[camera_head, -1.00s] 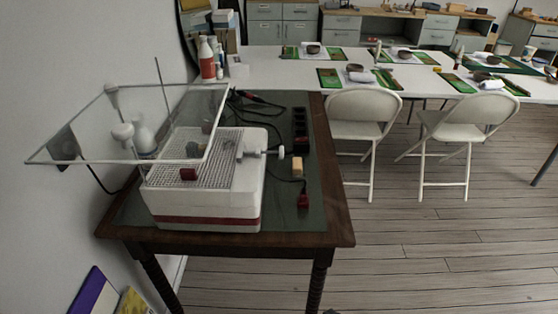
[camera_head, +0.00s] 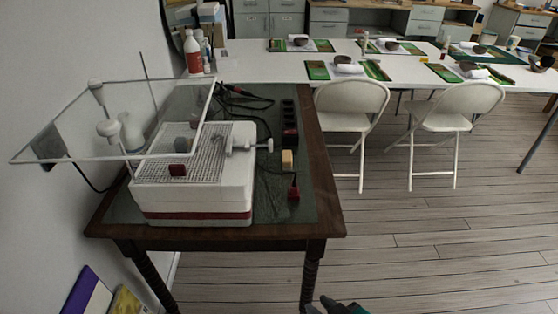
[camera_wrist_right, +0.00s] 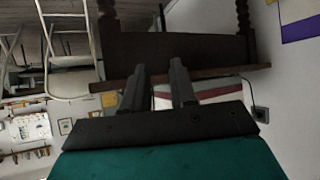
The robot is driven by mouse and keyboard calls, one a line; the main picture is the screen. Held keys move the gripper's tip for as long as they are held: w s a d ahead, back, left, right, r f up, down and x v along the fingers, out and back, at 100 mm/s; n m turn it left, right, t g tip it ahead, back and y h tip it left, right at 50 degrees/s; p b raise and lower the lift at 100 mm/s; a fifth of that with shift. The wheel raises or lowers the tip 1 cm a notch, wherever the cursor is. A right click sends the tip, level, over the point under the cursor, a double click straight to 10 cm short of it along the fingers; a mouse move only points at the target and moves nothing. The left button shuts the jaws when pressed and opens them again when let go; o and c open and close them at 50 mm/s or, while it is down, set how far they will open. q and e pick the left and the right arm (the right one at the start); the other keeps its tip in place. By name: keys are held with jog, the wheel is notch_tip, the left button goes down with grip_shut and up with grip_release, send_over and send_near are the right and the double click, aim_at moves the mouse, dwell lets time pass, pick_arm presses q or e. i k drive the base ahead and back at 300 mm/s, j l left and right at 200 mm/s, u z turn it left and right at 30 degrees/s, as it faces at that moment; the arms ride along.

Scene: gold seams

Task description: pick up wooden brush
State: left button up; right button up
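I cannot make out a wooden brush for certain. A small tan, wood-coloured block (camera_head: 287,158) lies on the dark mat of the wooden table, right of the white machine; it is too small to tell whether it is the brush. My right gripper (camera_head: 318,304) only just shows at the bottom edge of the head view, low in front of the table and well apart from the block. In the right wrist view its two fingers (camera_wrist_right: 158,75) stand apart with nothing between them. My left gripper is not in view.
The wooden table (camera_head: 327,180) carries the white machine (camera_head: 205,202) with a clear tilted panel (camera_head: 75,115) over it. A red-ended cable (camera_head: 293,193) lies near the block. White chairs (camera_head: 345,100) stand at the right.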

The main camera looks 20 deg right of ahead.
aim_at(287, 155)
jog(key=k+l+u, duration=0.1)
jog(key=l+u, duration=0.3)
jog(key=k+l+u, duration=0.15)
jog(key=l+u, duration=0.25)
jog(key=k+l+u, duration=0.2)
jog(key=l+u, duration=0.15)
jog(key=k+l+u, duration=0.1)
jog(key=u, duration=0.3)
jog(key=k+l+u, duration=0.15)
jog(key=l+u, duration=0.25)
jog(key=k+u, duration=0.1)
jog(key=u, duration=0.3)
jog(key=k+l+u, duration=0.15)
jog(key=u, duration=0.3)
jog(key=k+l+u, duration=0.1)
jog(key=u, duration=0.3)
jog(key=k+u, duration=0.25)
jog(key=u, duration=0.2)
jog(key=k+l+u, duration=0.15)
jog(key=k+u, duration=0.2)
jog(key=u, duration=0.15)
jog(key=k+u, duration=0.45)
jog(key=k+l, duration=0.15)
jog(key=k, duration=0.25)
jog(key=k+l, duration=0.15)
jog(key=k, duration=0.2)
jog(key=k+l+z, duration=0.6)
jog(key=l+z, duration=0.4)
jog(key=l, duration=0.6)
